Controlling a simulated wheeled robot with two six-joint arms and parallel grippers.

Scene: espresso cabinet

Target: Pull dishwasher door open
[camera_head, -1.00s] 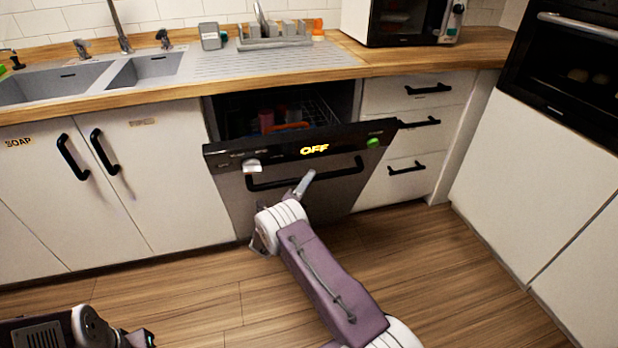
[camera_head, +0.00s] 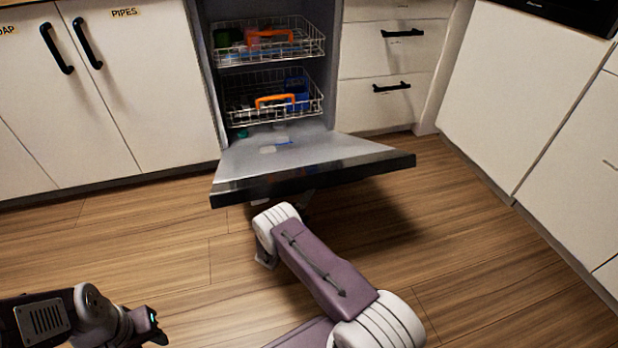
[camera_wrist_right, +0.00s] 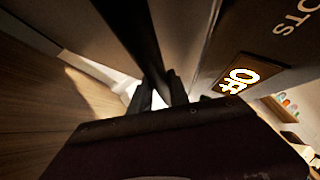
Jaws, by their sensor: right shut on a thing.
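The dishwasher door (camera_head: 310,158) is swung far down, close to level, with its inner face up and a dark front edge (camera_head: 315,180). In the right wrist view my right gripper (camera_wrist_right: 158,95) is shut on the dark bar handle (camera_wrist_right: 135,35), beside a lit panel (camera_wrist_right: 239,80). In the head view the right arm (camera_head: 320,265) reaches under the door's front edge, which hides the gripper and handle. My left gripper (camera_head: 152,325) is at the lower left, away from the door; its finger opening is unclear.
Inside the dishwasher are an upper rack (camera_head: 270,45) and a lower rack (camera_head: 272,103), both with orange handles and holding items. White cupboards (camera_head: 110,90) stand left, drawers (camera_head: 395,60) right. The wooden floor (camera_head: 460,240) around the door is clear.

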